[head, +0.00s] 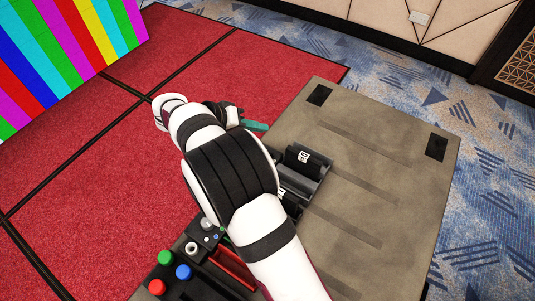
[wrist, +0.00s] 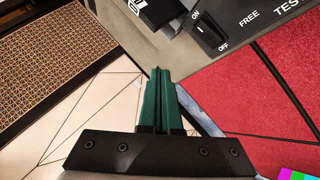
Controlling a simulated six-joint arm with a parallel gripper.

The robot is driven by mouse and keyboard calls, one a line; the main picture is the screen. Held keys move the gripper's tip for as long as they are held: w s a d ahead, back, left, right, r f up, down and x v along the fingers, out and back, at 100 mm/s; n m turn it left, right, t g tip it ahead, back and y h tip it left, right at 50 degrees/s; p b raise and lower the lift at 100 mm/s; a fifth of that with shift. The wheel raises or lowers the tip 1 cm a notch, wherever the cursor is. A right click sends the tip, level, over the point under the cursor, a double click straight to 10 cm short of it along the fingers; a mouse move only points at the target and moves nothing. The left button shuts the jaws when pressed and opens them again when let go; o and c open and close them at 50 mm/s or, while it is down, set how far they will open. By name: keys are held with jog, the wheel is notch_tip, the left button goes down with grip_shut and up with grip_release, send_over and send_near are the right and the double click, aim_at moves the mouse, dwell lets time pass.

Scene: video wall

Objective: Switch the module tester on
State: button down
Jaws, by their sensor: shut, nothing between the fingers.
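The module tester's dark grey panel (wrist: 250,30) is at the top right of the wrist view, with ON, OFF, FREE and a cut-off TEST label. Its black rocker switch (wrist: 208,31) sits between ON and OFF; I cannot tell which way it is tipped. My gripper's green fingers (wrist: 161,72) are shut and empty, with their tips below and left of the switch in the wrist view and seemingly apart from it. In the head view my gripper (head: 256,126) points right, above the table's left edge. My arm hides the switch there.
A grey-brown table (head: 385,150) has open room at right. A black holder (head: 308,170) with a white-marked part stands beside my arm. Red, green and blue knobs (head: 183,271) sit at the front. A striped video wall (head: 65,50) stands at the left over red carpet.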

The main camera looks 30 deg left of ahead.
jog(key=shift+d+f, duration=0.2)
jog(key=shift+f, duration=1.1)
jog(key=shift+d+f, duration=0.25)
jog(key=shift+f, duration=1.05)
jog(key=shift+d+f, duration=0.2)
jog(key=shift+f, duration=1.1)
jog(key=shift+f, duration=0.4)
jog(key=shift+d+f, duration=0.1)
jog(key=shift+f, duration=0.3)
jog(key=shift+r, duration=0.8)
jog(key=r, duration=0.2)
jog(key=a+r, duration=0.1)
jog(key=r, duration=0.2)
